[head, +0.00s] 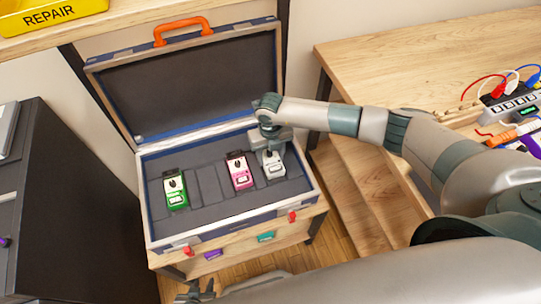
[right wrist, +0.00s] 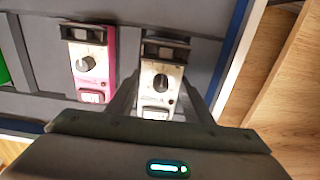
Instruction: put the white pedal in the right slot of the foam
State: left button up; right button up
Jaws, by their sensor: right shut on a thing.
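The white pedal (head: 272,164) is at the right end of the foam (head: 209,186) in the open case, to the right of the pink pedal. My right gripper (head: 270,146) reaches down over it and is shut on it; the white pedal also shows between the fingers in the right wrist view (right wrist: 161,82). The pedal looks level with the pink one, but I cannot tell whether it rests fully on the slot floor. My left gripper (head: 195,292) is low at the bottom edge of the head view, away from the case; its fingers are too unclear to judge.
A pink pedal (head: 240,171) and a green pedal (head: 175,189) sit in the foam, with an empty slot between them. The case lid (head: 190,84) stands open behind. A wooden desk (head: 400,62) with cables and a power strip is at right. A yellow REPAIR bin (head: 50,14) is at upper left.

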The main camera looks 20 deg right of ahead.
jog(key=shift+f, duration=0.1)
jog(key=shift+f+b, duration=0.55)
jog(key=shift+f, duration=0.1)
dwell(0.8)
jog(key=shift+s+f, duration=0.15)
jog(key=shift+f, duration=0.05)
dwell(0.8)
